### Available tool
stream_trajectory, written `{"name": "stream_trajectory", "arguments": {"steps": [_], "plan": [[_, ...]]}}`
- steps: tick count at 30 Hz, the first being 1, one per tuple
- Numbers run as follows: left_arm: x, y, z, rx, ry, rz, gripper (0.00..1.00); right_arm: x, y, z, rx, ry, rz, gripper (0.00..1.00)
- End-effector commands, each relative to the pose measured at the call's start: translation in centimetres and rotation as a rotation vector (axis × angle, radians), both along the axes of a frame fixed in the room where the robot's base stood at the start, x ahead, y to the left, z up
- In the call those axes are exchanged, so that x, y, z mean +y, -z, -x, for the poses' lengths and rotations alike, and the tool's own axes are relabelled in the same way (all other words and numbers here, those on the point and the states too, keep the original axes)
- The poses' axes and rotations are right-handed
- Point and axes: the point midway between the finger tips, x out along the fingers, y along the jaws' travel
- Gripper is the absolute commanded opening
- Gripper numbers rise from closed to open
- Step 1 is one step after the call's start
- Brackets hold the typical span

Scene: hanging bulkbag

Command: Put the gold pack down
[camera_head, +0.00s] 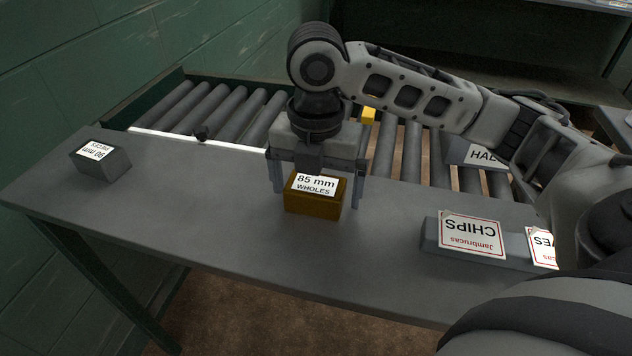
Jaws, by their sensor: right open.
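The gold pack (312,204) is a small box with a white label reading "85 mm WHOLES" on top. It stands upright on the grey table (230,222). My right gripper (316,190) is right above it, pointing down, with one finger on each side of the pack. The fingers are open, with a small gap visible at the left finger. My left gripper is not in view.
A grey block (100,162) labelled "90 mm PIECES" sits at the table's left end. A grey "CHIPS" holder (430,236) stands at the right. A roller conveyor (215,112) runs behind, with a yellow item (368,115) there.

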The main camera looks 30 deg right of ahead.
Motion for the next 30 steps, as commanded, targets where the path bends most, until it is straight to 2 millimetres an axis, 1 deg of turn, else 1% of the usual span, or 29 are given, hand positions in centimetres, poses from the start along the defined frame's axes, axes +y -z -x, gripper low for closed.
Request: {"name": "stream_trajectory", "arguments": {"steps": [5, 8, 12, 15, 18, 21, 24, 30], "plan": [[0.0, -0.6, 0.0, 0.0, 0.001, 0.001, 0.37, 0.0, -2.3, -0.1, -0.005, 0.001, -0.002, 0.99], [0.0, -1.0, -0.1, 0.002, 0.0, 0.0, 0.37, 0.1, -4.5, -0.1, -0.007, 0.0, -0.002, 0.99], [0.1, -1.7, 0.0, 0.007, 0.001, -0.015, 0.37, 0.0, -7.9, -0.1, -0.007, 0.002, 0.001, 0.99], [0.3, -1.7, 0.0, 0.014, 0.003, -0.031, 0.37, 0.0, -9.7, -0.1, -0.005, 0.002, 0.001, 0.99], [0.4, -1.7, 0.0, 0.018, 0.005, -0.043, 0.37, 0.0, -11.1, -0.1, -0.004, 0.001, 0.0, 0.99], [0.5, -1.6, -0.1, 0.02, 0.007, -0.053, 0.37, 0.0, -11.9, -0.1, -0.003, 0.001, 0.0, 0.99], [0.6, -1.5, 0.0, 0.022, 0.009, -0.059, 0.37, 0.0, -12.2, 0.0, -0.001, 0.001, -0.001, 0.99], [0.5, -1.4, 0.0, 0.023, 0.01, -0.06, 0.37, 0.0, -12.2, 0.0, -0.001, 0.001, -0.001, 0.99]]}}
